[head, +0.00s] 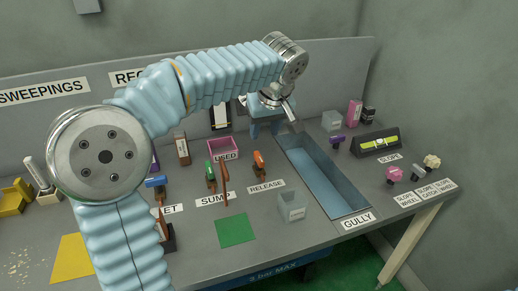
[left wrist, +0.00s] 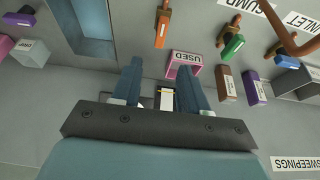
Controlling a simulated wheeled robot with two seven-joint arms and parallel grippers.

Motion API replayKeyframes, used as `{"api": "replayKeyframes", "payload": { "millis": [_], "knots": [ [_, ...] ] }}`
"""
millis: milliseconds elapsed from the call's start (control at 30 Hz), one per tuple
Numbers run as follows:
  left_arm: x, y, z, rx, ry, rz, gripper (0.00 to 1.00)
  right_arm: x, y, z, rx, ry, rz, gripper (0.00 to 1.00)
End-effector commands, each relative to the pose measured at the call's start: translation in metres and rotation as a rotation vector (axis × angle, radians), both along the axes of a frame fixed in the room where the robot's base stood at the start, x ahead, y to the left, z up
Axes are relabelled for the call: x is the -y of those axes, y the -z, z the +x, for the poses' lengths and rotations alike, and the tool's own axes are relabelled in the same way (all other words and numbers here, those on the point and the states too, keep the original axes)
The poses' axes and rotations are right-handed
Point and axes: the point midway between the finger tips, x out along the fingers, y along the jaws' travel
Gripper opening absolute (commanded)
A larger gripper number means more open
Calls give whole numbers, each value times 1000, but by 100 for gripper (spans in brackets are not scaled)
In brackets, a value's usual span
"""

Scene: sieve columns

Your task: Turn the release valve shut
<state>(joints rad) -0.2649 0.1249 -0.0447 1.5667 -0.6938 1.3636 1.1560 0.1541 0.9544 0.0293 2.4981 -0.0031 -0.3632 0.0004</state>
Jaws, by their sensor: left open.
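The release valve (head: 260,161) is a small valve with an orange handle, standing on the bench behind the RELEASE label (head: 266,186). Its handle slants up and back to the left in the head view. The left wrist view also shows the orange handle (left wrist: 162,30), at the top and upside down. My left gripper (head: 266,128) is open and empty, above the back of the bench, behind the valve and apart from it. Its two blue fingers show in the left wrist view (left wrist: 160,70), spread apart. My right gripper is in neither view.
The green-handled SUMP valve (head: 210,176) and blue-handled INLET valve (head: 156,182) stand to the left. A pink USED bin (head: 222,146) is behind. A green mat (head: 235,230) lies in front.

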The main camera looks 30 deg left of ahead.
Motion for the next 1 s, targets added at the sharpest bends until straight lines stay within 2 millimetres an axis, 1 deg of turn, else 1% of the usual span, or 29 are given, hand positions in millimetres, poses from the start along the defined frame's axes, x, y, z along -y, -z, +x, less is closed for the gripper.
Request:
{"api": "replayKeyframes", "payload": {
  "millis": [33,100,300,400,500,633,900,933,1000],
  "knots": [
    [-4,12,2,-4,-2,1,44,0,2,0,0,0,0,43],
    [-9,28,6,-5,-2,1,44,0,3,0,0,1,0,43],
    [-22,69,18,-5,-2,0,44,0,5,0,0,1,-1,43],
    [-27,85,22,-3,-1,0,44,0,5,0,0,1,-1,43],
    [-30,96,25,-1,0,0,44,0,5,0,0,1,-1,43],
    [-33,103,27,-1,0,-1,44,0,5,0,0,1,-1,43],
    [-33,104,28,0,0,-1,44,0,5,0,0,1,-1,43],
    [-33,104,28,0,0,-1,41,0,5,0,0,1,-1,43],
    [-33,104,28,0,0,-1,30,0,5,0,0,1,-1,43]
  ]
}}
